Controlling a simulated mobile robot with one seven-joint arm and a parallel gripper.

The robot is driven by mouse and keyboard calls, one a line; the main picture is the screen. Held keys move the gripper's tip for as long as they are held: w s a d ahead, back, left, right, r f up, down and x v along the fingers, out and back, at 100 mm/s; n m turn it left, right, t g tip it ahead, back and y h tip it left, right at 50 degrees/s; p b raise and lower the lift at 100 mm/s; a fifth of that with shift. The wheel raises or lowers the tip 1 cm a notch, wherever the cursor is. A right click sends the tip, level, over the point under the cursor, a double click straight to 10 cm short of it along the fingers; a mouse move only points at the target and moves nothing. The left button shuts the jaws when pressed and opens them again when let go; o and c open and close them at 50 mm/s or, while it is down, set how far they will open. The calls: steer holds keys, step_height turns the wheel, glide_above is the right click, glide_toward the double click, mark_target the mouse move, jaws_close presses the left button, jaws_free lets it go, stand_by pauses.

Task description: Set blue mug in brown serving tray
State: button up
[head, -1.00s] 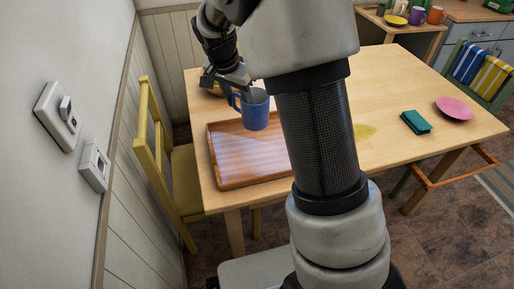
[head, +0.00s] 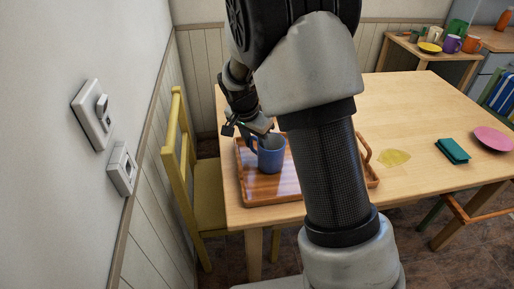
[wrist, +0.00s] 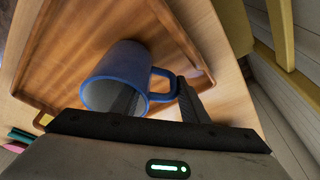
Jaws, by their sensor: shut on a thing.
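The blue mug (head: 271,158) is upright over the brown serving tray (head: 262,201), inside its outline in the head view. My gripper (head: 257,136) is shut on the mug at its handle side. In the wrist view the mug (wrist: 118,68) shows its open rim toward me, with a dark finger of my gripper (wrist: 184,98) at the handle. The tray (wrist: 65,45) spreads below the mug there. I cannot tell whether the mug's base touches the tray. My arm hides the tray's middle right part.
The tray lies on a wooden table (head: 400,110). A yellow leaf-shaped mat (head: 394,158), a teal cloth (head: 453,150) and a pink plate (head: 493,138) lie to the right. A yellow chair (head: 185,160) stands at the left near the wall. A side table (head: 425,55) holds several mugs.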

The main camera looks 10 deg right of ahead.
steer(key=shift+f, duration=0.35)
steer(key=shift+f, duration=0.15)
steer(key=o, duration=1.4)
steer(key=shift+o, duration=0.2)
steer(key=shift+r, duration=0.2)
steer(key=p+v, duration=0.3)
steer(key=v, duration=0.9)
steer(key=s+d+r+n+t+y, duration=0.15)
steer(key=s+d+r+n, duration=0.25)
steer(key=s+r, duration=0.7)
steer(key=s+d+n+t, duration=0.1)
steer(key=s+n, duration=0.4)
steer(key=s, duration=0.9)
steer(key=shift+s+d+r+t+y, duration=0.3)
steer(key=shift+d+r+t+y, duration=0.05)
steer(key=shift+d+y, duration=0.1)
